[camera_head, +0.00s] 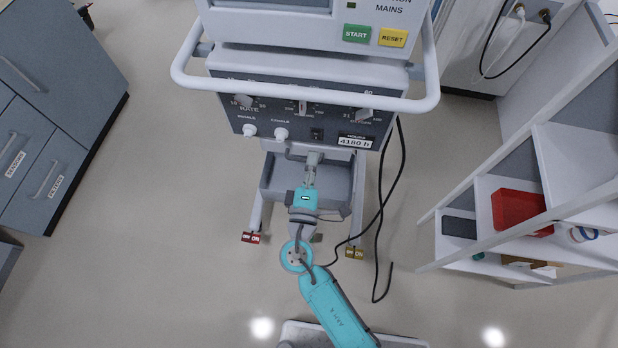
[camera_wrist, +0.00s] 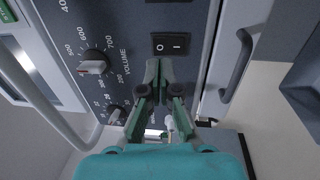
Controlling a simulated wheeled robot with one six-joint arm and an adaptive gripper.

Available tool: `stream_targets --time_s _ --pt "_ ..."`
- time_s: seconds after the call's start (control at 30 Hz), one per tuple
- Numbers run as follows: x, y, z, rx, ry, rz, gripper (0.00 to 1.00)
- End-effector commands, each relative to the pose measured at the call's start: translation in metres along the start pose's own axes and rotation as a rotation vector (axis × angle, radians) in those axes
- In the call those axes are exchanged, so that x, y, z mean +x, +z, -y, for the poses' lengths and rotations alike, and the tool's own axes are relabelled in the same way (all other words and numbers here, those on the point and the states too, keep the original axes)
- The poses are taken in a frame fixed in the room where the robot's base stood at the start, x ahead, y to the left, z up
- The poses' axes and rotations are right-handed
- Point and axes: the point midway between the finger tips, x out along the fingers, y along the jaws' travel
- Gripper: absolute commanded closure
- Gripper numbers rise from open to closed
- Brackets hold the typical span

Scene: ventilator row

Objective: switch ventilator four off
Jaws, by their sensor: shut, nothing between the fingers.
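A ventilator (camera_head: 285,112) stands in front of me, with a dark control panel under a pale bumper rail. A small black rocker switch (camera_head: 317,134) sits low on the panel, left of the hours counter. In the wrist view the rocker switch (camera_wrist: 171,43) shows an O on the left and an I on the right. I cannot tell which side is pressed in. My gripper (camera_head: 314,157) is shut and empty, just below the switch. In the wrist view the fingertips (camera_wrist: 158,64) are close under the switch's O side; contact cannot be told.
A volume knob (camera_wrist: 93,66) is left of my fingers in the wrist view. Green START (camera_head: 356,34) and yellow RESET (camera_head: 392,38) buttons are above the pale rail (camera_head: 300,93). A black cable (camera_head: 380,215) hangs at right. Open shelves (camera_head: 560,150) are right, drawers (camera_head: 40,150) left.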

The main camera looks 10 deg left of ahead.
Motion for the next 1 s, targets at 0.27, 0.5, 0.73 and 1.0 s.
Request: stream_targets --time_s 0.27,0.5,0.73,1.0 --pt "0.039 0.001 0.0 0.0 0.0 0.002 1.0" --pt "0.048 0.0 0.0 0.0 0.0 0.0 1.0" --pt "0.048 0.0 0.0 0.0 0.0 0.0 1.0" --pt "0.054 0.0 -0.002 0.0 0.0 0.0 1.0"
